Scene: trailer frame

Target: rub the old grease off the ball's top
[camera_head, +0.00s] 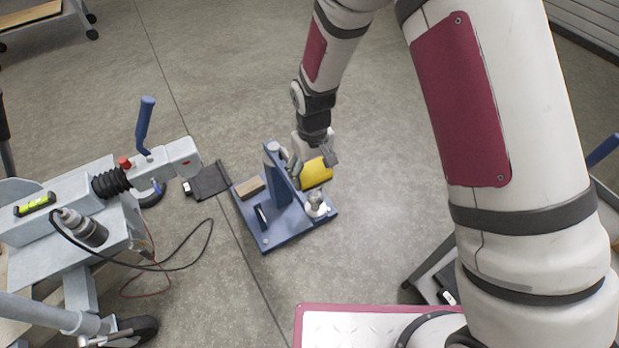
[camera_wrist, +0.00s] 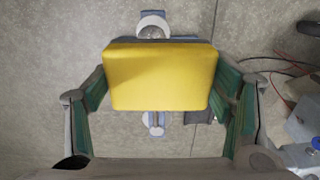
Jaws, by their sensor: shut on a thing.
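My gripper (camera_head: 315,163) is shut on a yellow block (camera_head: 316,173), which looks like a sponge or pad. In the wrist view the yellow block (camera_wrist: 160,77) sits between the green-lined fingers. The metal ball (camera_head: 316,199) stands on a short neck at the near right of a blue stand (camera_head: 283,228) on the floor. The block is beside and behind the ball in the head view; they look apart. In the wrist view the ball (camera_wrist: 153,29) shows just past the block's upper edge, partly hidden. Grease on its top is too small to make out.
The blue stand has an upright post (camera_head: 276,165) next to my gripper and a wooden-topped block (camera_head: 250,187). To the left are a grey trailer coupling (camera_head: 165,162) with a blue handle (camera_head: 145,125) and a loose black cable (camera_head: 190,262). Floor behind the stand is clear.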

